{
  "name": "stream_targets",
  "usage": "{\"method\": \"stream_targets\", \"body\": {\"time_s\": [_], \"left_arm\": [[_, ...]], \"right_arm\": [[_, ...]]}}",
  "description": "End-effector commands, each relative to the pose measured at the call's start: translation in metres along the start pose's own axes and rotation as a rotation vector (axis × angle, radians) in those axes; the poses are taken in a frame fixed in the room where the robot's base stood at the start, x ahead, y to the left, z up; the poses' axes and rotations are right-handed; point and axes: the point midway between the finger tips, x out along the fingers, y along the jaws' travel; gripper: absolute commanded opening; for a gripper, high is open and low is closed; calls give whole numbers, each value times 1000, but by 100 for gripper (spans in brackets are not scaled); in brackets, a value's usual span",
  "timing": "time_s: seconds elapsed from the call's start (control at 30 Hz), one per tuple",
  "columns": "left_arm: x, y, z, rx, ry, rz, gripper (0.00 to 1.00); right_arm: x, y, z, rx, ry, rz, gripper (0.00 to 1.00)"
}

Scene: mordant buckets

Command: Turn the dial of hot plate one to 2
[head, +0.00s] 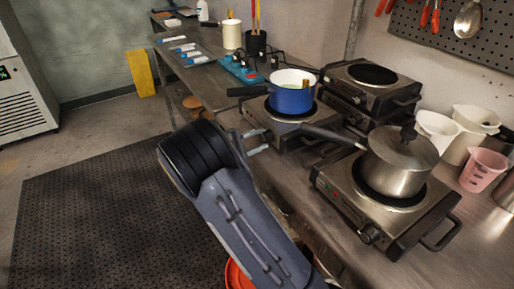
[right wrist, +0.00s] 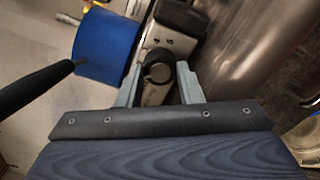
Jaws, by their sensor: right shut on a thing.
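A hot plate (head: 282,136) with a blue pot (head: 291,97) on its burner stands on the steel bench. My right gripper (head: 262,141) reaches its front panel from the left. In the right wrist view the fingers (right wrist: 158,82) are closed on the two sides of a black round dial (right wrist: 158,66) on the hot plate's front (right wrist: 171,42). The blue pot (right wrist: 104,46) shows beside it. The dial's setting is too small to read. No number naming the hot plate can be read. My left gripper is not in view.
A second hot plate (head: 411,224) with a lidded steel pan (head: 400,166) stands nearer; the pan's handle (head: 331,135) points toward the first plate. Stacked hot plates (head: 370,97) stand behind. White jugs (head: 438,129) and a pink jug (head: 482,170) stand right.

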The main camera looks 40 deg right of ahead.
Motion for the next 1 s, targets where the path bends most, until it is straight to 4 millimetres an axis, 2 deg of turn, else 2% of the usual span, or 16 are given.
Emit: {"method": "stream_targets", "body": {"time_s": [0.1, 0.5, 1.0], "left_arm": [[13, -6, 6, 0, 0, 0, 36], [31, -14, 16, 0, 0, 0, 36], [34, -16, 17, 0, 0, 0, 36]], "right_arm": [[0, -4, -2, 98, 1, -1, 10], [0, -3, -1, 324, 1, -1, 10], [0, -1, 0, 377, 0, -2, 10]]}}
